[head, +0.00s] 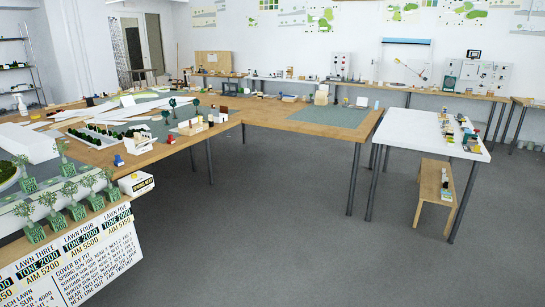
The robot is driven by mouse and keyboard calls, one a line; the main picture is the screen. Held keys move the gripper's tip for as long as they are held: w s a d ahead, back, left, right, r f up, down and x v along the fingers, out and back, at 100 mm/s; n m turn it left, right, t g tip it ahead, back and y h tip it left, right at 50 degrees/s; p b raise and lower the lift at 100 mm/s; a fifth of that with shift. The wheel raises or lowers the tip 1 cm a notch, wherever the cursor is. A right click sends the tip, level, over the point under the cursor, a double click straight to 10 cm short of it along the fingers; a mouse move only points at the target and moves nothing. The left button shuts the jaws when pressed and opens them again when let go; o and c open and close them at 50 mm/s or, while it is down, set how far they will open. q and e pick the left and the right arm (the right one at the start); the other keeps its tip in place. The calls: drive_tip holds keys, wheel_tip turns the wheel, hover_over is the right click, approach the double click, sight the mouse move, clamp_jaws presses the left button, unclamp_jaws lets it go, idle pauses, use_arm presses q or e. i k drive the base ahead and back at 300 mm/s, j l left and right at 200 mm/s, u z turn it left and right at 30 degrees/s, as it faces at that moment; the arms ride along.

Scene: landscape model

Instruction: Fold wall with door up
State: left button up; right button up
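Neither of my grippers is in view. I cannot make out a wall with a door for certain among the small model pieces. A small cream model building piece (193,127) stands at the front edge of the long wooden table (262,104). A beige upright piece (321,95) stands at the back of the grey-green mat (328,116) on the table's right part. Both are too small to tell whether they have a door or a folding part.
Green model plants (52,201) in pots line the near left edge, above a white lettered sign (70,255). A white table (424,135) with small items and a wooden bench (433,192) stand at right. The grey floor (290,215) is clear in the middle.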

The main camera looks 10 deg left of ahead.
sight(151, 141)
drive_tip(key=i+j+u, duration=0.2)
drive_tip(key=i+u, duration=0.25)
drive_tip(key=i, duration=0.55)
drive_tip(key=i+l+u, duration=0.2)
drive_tip(key=i+u, duration=0.2)
drive_tip(key=i, duration=0.6)
